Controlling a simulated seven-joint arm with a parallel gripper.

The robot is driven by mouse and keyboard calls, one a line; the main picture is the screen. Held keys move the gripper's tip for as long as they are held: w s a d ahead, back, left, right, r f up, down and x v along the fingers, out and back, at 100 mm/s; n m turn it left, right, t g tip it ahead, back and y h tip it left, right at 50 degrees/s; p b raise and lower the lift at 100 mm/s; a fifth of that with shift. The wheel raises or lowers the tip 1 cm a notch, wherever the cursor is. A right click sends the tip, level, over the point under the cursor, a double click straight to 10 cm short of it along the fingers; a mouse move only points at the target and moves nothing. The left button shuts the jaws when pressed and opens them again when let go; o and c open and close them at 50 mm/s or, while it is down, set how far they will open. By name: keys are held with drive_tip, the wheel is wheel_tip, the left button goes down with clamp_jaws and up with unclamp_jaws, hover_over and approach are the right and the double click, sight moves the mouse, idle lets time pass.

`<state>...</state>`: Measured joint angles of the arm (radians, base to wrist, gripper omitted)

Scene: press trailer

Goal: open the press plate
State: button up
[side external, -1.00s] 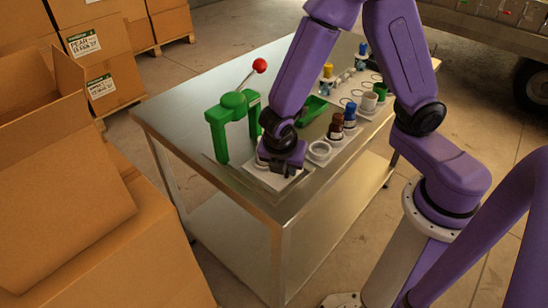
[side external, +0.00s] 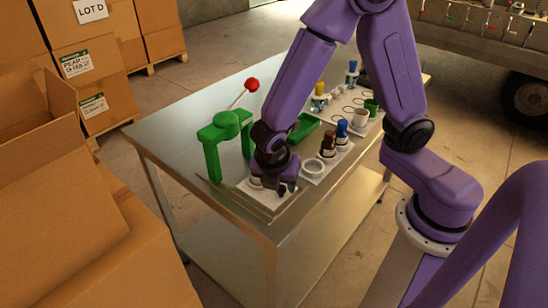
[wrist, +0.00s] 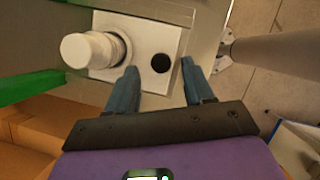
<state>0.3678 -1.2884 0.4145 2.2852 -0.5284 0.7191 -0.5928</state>
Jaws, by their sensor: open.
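The green press (side external: 226,120) stands on the metal table, its lever tipped with a red ball (side external: 252,85). In front of it lies a white plate (side external: 246,189), partly hidden by my gripper (side external: 281,187). In the wrist view the white plate (wrist: 131,83) carries a white cylindrical piece (wrist: 85,50) on the left and a round black knob (wrist: 161,63) on the right. My gripper (wrist: 159,68) is open, with one blue finger on each side of the knob in that view. I cannot tell whether the fingers are level with the knob or touch it.
A green tray (side external: 304,129), a white ring-shaped piece (side external: 313,167) and brown and blue bottles (side external: 336,139) are on the table, close to my arm. Cardboard boxes (side external: 85,225) stand at the left. The table's left part (side external: 165,125) is clear.

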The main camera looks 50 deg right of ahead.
drive_tip(key=v, duration=1.5)
drive_tip(key=shift+r, duration=0.3)
drive_tip(key=shift+s, duration=0.1)
drive_tip(key=s+d+f+m+g+y, duration=0.1)
drive_tip(key=s+d+f+m+y, duration=0.2)
drive_tip(key=s+d+m, duration=0.6)
drive_tip(key=s+d+y, duration=0.1)
drive_tip(key=s, duration=0.3)
drive_tip(key=shift+s+d+f+m+g+y, duration=0.2)
drive_tip(key=shift+s+d+m+g+y, duration=0.1)
drive_tip(key=shift+m, duration=0.1)
